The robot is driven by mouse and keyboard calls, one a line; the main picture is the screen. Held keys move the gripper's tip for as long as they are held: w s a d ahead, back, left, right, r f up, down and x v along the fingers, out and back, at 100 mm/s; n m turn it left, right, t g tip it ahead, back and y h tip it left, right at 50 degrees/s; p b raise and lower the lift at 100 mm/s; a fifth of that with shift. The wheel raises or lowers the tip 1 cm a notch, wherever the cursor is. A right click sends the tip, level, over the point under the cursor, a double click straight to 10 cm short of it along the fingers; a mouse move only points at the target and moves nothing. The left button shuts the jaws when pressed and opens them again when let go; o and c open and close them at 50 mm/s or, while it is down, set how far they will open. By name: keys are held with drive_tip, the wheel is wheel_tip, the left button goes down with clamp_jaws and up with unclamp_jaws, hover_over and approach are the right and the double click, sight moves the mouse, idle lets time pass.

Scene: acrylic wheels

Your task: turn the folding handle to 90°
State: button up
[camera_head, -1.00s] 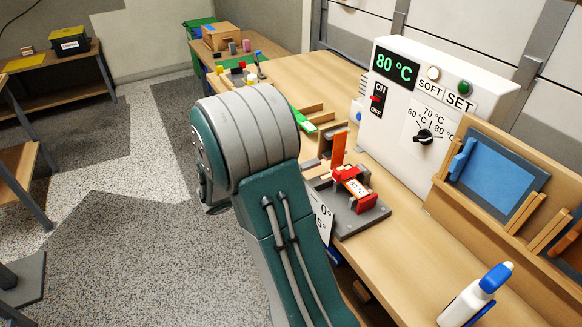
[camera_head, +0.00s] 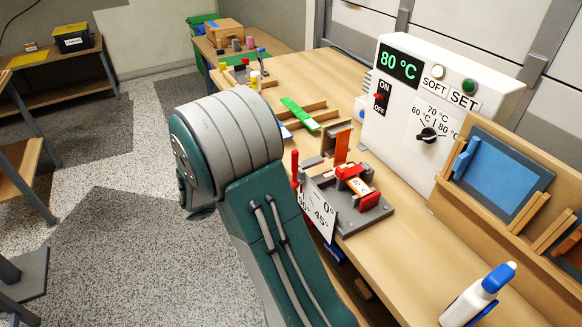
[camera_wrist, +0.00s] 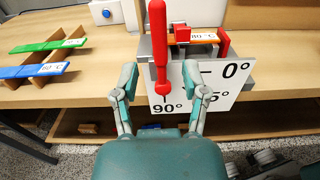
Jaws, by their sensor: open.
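The folding handle (camera_wrist: 158,40) is a red bar on a grey fixture (camera_wrist: 203,52). It runs up the wrist view from its lower end near the angle sign. In the head view the handle (camera_head: 295,171) stands roughly upright beside the white angle sign (camera_head: 322,212). The sign (camera_wrist: 222,75) shows 0° and 90° in the wrist view; its 45° mark is partly behind a finger. My gripper (camera_wrist: 159,72) is open and empty, with its fingers on either side of the handle in the picture. I cannot tell their depth or any contact. The arm hides the gripper in the head view.
An orange strip (camera_head: 362,187) with a label lies in the fixture. A white heater box (camera_head: 420,105) reading 80 °C stands behind, and a white bottle (camera_head: 474,296) stands front right.

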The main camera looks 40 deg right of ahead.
drive_tip(key=v, duration=0.7)
idle(0.3)
